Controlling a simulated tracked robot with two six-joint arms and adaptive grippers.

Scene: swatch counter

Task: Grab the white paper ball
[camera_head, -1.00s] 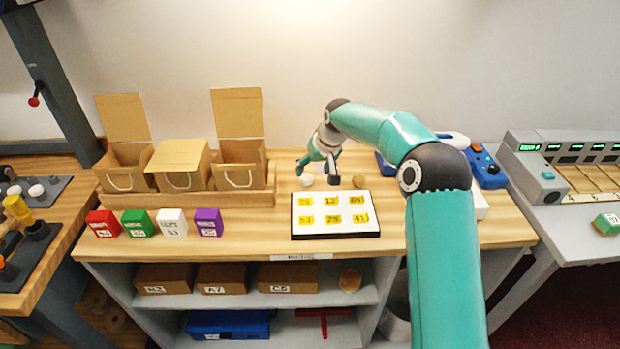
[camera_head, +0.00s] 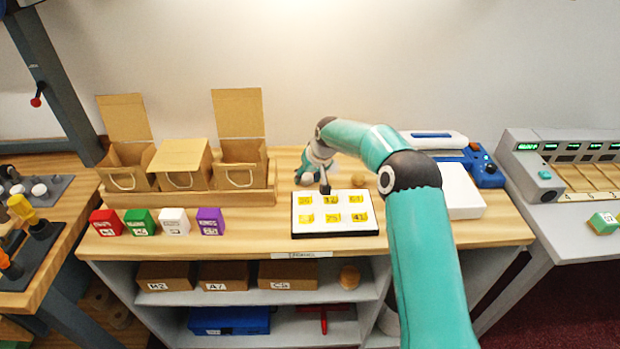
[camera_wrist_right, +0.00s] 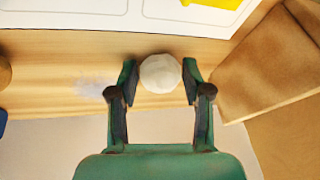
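The white paper ball (camera_wrist_right: 160,73) lies on the wooden counter between the fingertips of my right gripper (camera_wrist_right: 159,82). A finger stands on each side of it, with a narrow gap showing at both sides. The fingers are apart and I see no clear grip on the ball. In the head view my right gripper (camera_head: 311,174) is low over the counter, behind the white board, and its fingers largely hide the ball. My left gripper is in neither current view.
The white board with yellow numbered cards (camera_head: 330,232) lies just in front. Cardboard boxes in a tray (camera_head: 273,190) stand to the left. A tan round object (camera_head: 385,180) and a white box (camera_head: 460,190) are to the right. The wall is behind.

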